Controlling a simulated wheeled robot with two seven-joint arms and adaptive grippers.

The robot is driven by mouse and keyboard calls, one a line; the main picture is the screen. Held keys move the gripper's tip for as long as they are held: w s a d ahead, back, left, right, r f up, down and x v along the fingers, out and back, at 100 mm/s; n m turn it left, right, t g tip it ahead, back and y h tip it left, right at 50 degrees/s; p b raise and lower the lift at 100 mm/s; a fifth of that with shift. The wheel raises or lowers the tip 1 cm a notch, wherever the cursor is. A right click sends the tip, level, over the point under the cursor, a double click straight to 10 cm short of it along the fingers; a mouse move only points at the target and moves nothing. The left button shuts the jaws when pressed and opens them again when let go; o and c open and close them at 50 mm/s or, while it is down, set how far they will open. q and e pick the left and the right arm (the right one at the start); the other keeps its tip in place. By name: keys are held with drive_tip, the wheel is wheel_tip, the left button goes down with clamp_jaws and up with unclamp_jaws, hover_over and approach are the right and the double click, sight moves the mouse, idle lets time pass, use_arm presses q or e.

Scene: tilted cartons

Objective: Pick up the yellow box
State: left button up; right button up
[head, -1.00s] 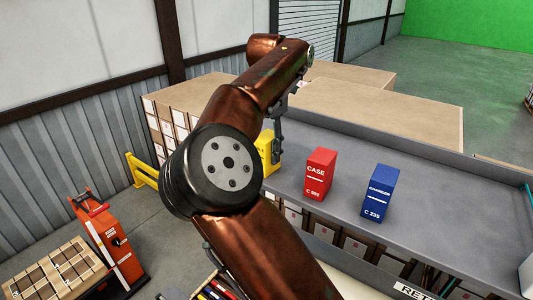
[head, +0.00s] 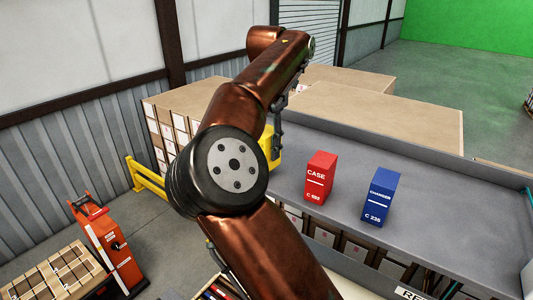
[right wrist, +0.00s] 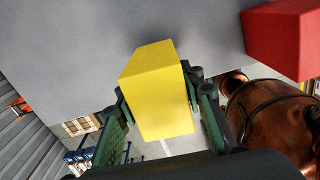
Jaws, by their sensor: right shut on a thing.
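The yellow box (right wrist: 155,85) sits between the two fingers of my right gripper (right wrist: 158,92) in the right wrist view, with a finger against each side. In the head view only a strip of the yellow box (head: 271,148) shows, because my right arm hides most of it. My right gripper (head: 278,128) is shut on it near the left end of the grey shelf top (head: 440,185). I cannot tell how far the box is above the surface. My left gripper is not in view.
A red box (head: 320,177) marked CASE stands right of the yellow box, and a blue box (head: 380,197) stands farther right. Large cartons (head: 385,108) stand behind the shelf's raised back edge. The shelf between and beyond the boxes is clear.

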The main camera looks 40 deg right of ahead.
sight(266, 133)
drive_tip(key=s+a+r, duration=0.1)
drive_tip(key=r, duration=0.1)
drive_tip(key=s+a+r+b, duration=0.1)
drive_tip(key=r, duration=0.1)
drive_tip(key=s+a+r, duration=0.1)
drive_tip(key=s+r, duration=0.1)
drive_tip(key=shift+a+r+b, duration=0.2)
drive_tip(key=shift+r+b, duration=0.15)
drive_tip(key=shift+b, duration=0.05)
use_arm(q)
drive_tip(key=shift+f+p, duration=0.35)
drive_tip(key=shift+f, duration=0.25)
use_arm(e)
drive_tip(key=s+a+r, duration=0.4)
drive_tip(key=s+a, duration=0.1)
drive_tip(key=s, duration=0.2)
drive_tip(key=shift+a, duration=0.25)
